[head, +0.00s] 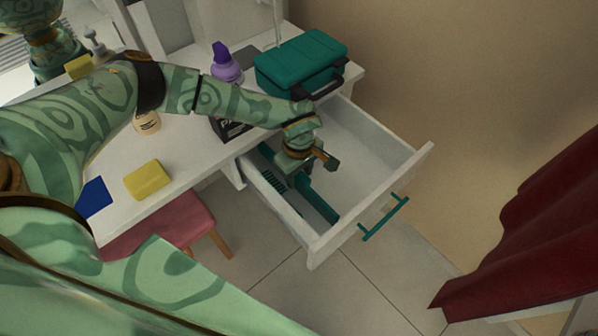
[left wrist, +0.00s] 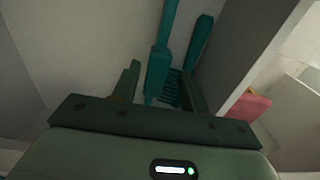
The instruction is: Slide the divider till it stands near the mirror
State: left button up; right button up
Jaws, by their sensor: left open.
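The divider (head: 319,205) is a thin teal strip standing in the open white drawer (head: 382,160), running from the desk side toward the drawer front. My left gripper (head: 322,160) is lowered into the drawer over the divider and hides its middle. In the left wrist view the divider (left wrist: 158,66) shows between the open fingers of my left gripper (left wrist: 161,78); I cannot tell whether they touch it. A pale upright panel (head: 240,12) behind the desk may be the mirror, but only its lower part shows. My right gripper is not seen.
A teal toothed item (head: 270,180), perhaps a comb, lies in the drawer's left part. The drawer's right part is clear. A teal case (head: 300,60), a purple bottle (head: 226,66) and a yellow sponge (head: 148,180) are on the desk. A pink stool (head: 185,220) stands left.

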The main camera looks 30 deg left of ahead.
pick_arm(q)
notch_tip(320, 180, up, 16)
jog(key=p, duration=0.5)
jog(key=shift+p, duration=0.35)
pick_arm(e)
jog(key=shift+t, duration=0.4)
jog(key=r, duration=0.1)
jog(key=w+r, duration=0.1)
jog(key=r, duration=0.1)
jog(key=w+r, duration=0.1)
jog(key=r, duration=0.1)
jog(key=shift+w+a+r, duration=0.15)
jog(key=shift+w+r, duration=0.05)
pick_arm(q)
jog(key=shift+s, duration=0.1)
